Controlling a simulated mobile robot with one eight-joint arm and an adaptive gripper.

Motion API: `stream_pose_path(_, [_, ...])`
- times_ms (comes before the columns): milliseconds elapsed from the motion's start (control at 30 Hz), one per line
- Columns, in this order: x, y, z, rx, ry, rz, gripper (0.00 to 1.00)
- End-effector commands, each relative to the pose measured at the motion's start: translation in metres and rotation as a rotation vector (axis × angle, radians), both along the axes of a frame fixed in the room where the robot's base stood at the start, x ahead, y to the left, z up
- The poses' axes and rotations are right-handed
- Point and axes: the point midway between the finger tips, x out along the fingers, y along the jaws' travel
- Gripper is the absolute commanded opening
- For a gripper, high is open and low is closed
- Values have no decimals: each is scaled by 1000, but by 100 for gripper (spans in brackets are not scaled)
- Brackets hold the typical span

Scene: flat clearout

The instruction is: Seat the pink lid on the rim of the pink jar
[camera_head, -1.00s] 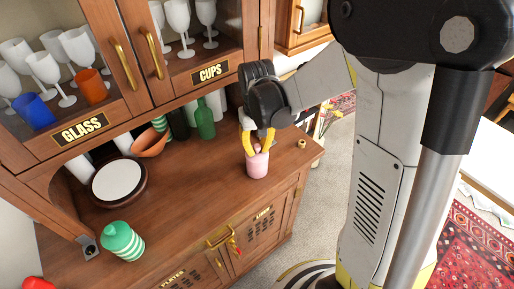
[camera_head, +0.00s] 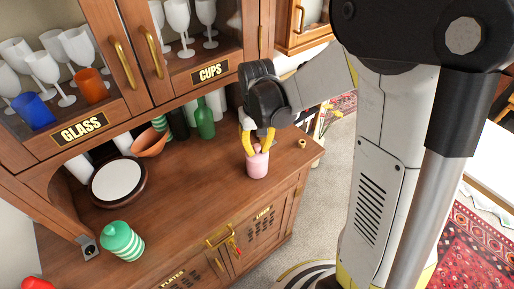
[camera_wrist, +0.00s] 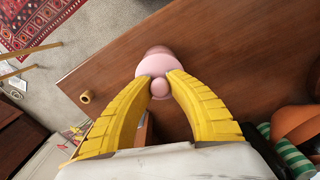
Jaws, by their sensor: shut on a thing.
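The pink jar (camera_head: 257,168) stands upright on the wooden sideboard top, near its right end. My gripper (camera_head: 258,149) is directly above it, its yellow fingers pointing down. In the wrist view my gripper (camera_wrist: 160,82) is shut on the pink lid (camera_wrist: 157,64), with the lid's round knob between the fingertips. The lid is at the jar's mouth and covers most of the jar in the wrist view. The fingers partly hide the lid in the head view, so I cannot tell whether it touches the rim all round.
A green striped jar (camera_head: 123,241) stands at the front left, with a round white-topped dish (camera_head: 117,179) behind it. A green bottle (camera_head: 204,118) and an orange bowl (camera_head: 150,143) stand at the back. A small brass ring (camera_head: 302,143) lies to the right. The sideboard middle is clear.

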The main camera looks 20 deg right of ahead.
Motion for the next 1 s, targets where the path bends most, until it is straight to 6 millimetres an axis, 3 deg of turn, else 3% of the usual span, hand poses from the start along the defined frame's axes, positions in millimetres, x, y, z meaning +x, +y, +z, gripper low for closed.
stream_pose_path(400, [0,0,0,0,-1,-3,0])
stream_pose_path(433, [0,0,0,0,-1,-3,24])
stream_pose_path(500, [0,0,0,0,-1,-3,42])
stream_pose_path(833, [0,0,2,0,-1,-3,42])
stream_pose_path(1000, [0,0,24,0,-1,-3,42])
